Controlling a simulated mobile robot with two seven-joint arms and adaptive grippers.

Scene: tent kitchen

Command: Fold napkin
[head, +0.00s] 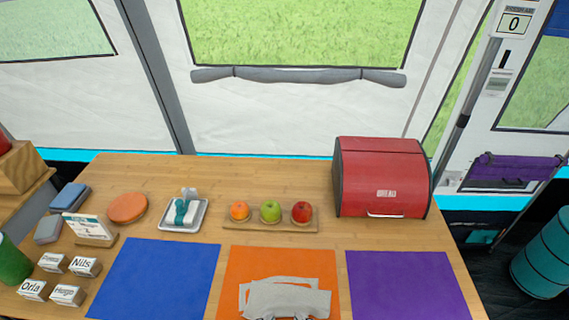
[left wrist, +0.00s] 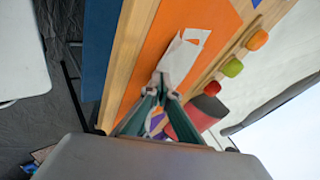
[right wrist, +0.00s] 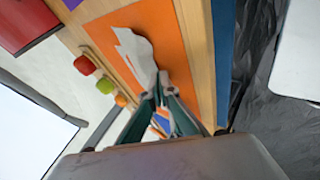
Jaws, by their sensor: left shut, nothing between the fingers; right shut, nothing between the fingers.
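The napkin (head: 288,297) is white-grey and lies on the orange mat (head: 240,258) at the bottom centre of the head view. It has layered, uneven edges, with a narrow strip of orange showing between its parts. In the left wrist view the napkin (left wrist: 182,55) reaches the fingertips of my left gripper (left wrist: 162,84). In the right wrist view the napkin (right wrist: 135,55) comes close to the fingertips of my right gripper (right wrist: 160,86). Both grippers are shut and empty at the napkin's near edge. Whether they touch the cloth is unclear.
A blue mat (head: 155,275) lies left and a purple mat (head: 405,285) right. Behind are a fruit board (head: 290,226) with three fruits, a small tray (head: 172,228) and a red bread box (head: 382,180). Name blocks (head: 85,267) and a card stand at the left.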

